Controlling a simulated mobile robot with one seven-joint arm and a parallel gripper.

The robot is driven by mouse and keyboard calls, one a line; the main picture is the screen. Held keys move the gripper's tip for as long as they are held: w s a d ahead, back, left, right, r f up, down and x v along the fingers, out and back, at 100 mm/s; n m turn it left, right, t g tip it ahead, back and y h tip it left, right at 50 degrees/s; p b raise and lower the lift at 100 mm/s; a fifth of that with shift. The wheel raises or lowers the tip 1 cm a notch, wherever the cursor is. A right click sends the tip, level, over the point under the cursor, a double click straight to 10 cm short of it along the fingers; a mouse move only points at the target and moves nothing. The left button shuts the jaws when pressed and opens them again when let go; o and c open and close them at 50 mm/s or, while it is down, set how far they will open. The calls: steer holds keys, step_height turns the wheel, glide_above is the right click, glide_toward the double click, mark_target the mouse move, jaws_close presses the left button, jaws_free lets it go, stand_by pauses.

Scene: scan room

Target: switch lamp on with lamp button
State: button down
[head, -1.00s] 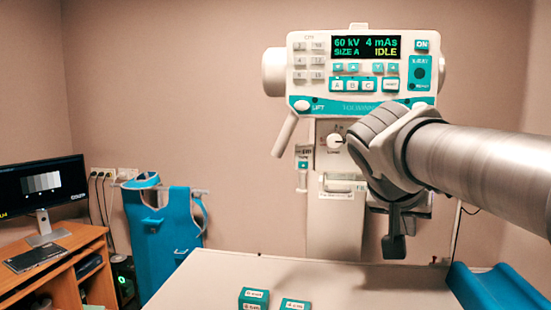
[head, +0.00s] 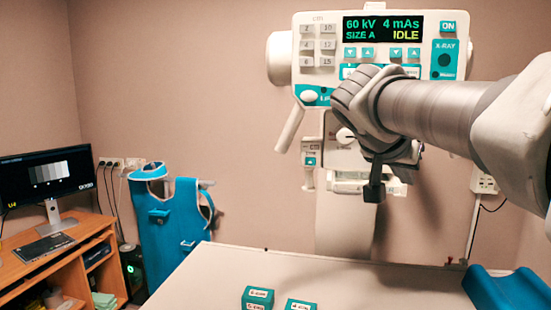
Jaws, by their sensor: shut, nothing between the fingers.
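The X-ray unit's control head (head: 310,75) hangs at the upper right. Its display reads 60 kV, 4 mAs, SIZE A, IDLE. No label reading "lamp" is legible, so I cannot tell which control is the lamp button. Below the panel, a round white knob (head: 345,135) shows just left of my wrist. A small teal button (head: 310,161) sits on a white piece further left. My gripper (head: 374,192) points down, shut and empty, in front of the unit's lower part. My arm hides the panel's lower edge and part of the unit below it.
A white table (head: 225,265) fills the lower middle, with two small teal boxes (head: 257,296) near its front and a blue support (head: 510,288) at right. A blue apron (head: 178,225) hangs on the left. A desk with a monitor (head: 45,180) stands at far left.

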steer(key=shift+w, duration=0.15)
steer(key=w+d+p, duration=0.2)
steer(key=w+p, duration=0.1)
steer(key=w, duration=0.5)
steer(key=shift+w+d+p, duration=0.15)
steer(key=shift+d+p, duration=0.05)
steer(key=shift+p, duration=0.15)
stand_by(1.8)
steer(key=shift+w+d, duration=0.15)
steer(key=shift+w, duration=0.25)
steer(key=shift+w+d, duration=0.1)
steer(key=shift+w, duration=0.25)
stand_by(0.5)
stand_by(0.3)
steer(key=shift+s+a+b, duration=0.25)
steer(key=shift+s+b, duration=0.55)
steer(key=shift+b, duration=0.05)
